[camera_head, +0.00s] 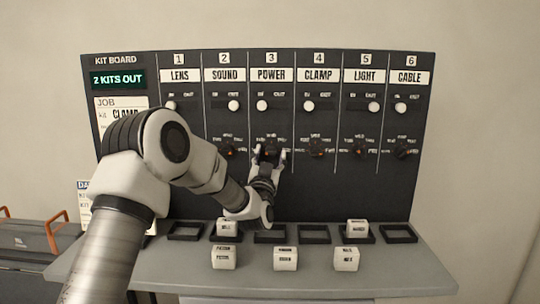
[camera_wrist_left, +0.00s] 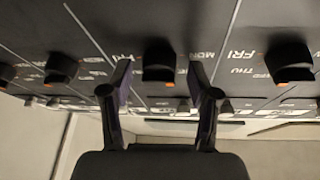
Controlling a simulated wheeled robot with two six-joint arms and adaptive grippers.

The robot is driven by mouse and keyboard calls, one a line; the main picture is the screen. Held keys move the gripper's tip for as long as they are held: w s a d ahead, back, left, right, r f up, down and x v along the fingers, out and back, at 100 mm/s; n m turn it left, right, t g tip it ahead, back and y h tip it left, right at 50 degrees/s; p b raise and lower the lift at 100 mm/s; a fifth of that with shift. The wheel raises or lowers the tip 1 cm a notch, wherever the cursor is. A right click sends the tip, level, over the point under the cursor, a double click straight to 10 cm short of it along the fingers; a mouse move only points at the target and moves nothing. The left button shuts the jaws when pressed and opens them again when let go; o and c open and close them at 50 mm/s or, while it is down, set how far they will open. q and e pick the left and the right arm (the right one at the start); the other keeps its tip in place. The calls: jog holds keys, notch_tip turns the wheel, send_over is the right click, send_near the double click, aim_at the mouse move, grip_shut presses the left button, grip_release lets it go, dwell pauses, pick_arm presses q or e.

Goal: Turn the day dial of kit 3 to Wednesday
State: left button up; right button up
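The kit board (camera_head: 340,190) is dark, with numbered columns. The kit 3 POWER column has a black day dial (camera_head: 270,147), partly covered by my left gripper (camera_head: 269,154). In the left wrist view the dial (camera_wrist_left: 158,60) sits between the two fingertips of the left gripper (camera_wrist_left: 160,68), with a gap on each side. The gripper is open around the dial. An orange mark shows on the dial's lower edge in that view; which day it points to I cannot tell. My right gripper is not in view.
The kit 2 dial (camera_head: 228,152) and kit 4 dial (camera_head: 317,150) stand close on either side. The kit 3 slider knob (camera_head: 261,106) is above, at its left end. Below, a grey shelf (camera_head: 400,277) carries several white blocks and dark trays.

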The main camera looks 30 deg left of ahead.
pick_arm(q)
jog(key=c, duration=1.1)
